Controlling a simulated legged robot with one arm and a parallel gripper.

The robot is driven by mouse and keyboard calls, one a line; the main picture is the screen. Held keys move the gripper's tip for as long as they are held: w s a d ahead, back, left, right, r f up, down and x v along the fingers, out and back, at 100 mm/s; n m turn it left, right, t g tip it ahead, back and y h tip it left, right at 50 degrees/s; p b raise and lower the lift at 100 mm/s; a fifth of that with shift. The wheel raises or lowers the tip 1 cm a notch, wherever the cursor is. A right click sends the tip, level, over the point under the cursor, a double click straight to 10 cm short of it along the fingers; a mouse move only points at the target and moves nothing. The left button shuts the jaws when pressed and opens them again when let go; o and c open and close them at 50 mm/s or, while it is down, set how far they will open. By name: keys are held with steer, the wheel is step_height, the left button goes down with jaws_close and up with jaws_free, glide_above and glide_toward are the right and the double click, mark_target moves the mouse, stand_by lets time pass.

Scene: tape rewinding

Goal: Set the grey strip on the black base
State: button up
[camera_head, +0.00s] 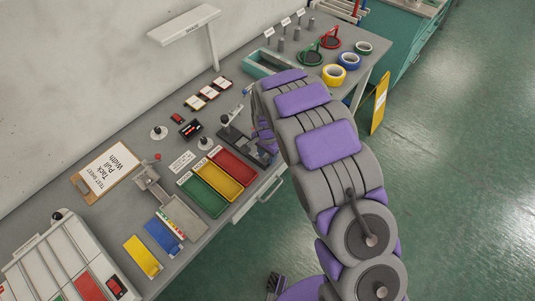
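A small black base (236,141) with an upright part stands near the table's front edge, just behind the colored trays. The end of my arm reaches down beside it on the right. My gripper (264,138) is mostly hidden behind my own purple and grey arm links, so its fingers and anything in them cannot be made out. I cannot pick out the grey strip for certain. A flat grey plate (184,216) lies by a small metal device with a red knob at left.
Green (203,197), yellow (217,181) and red (233,167) trays sit left of the black base. A clipboard (106,171) lies by the wall. Tape rolls (349,61) and a teal tray (270,64) are at the far end. A panelled box (66,265) fills the near left.

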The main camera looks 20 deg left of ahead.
step_height(320, 180, up, 12)
steer(key=p, duration=0.1)
steer(key=shift+p, duration=0.4)
steer(key=shift+r, duration=0.1)
steer(key=s+d+r+n, duration=0.1)
steer(key=s+d+r, duration=0.55)
steer(key=d, duration=0.45)
steer(key=s+d+r, duration=0.5)
steer(key=d+r, duration=0.3)
steer(key=d, duration=0.3)
steer(key=s+d+r+n+g, duration=0.1)
steer(key=s+d, duration=0.3)
steer(key=s, duration=0.7)
steer(key=s+d+r+n, duration=0.1)
steer(key=s+d, duration=0.4)
steer(key=s, duration=0.6)
steer(key=shift+n+g, duration=0.4)
steer(key=shift+n, duration=0.3)
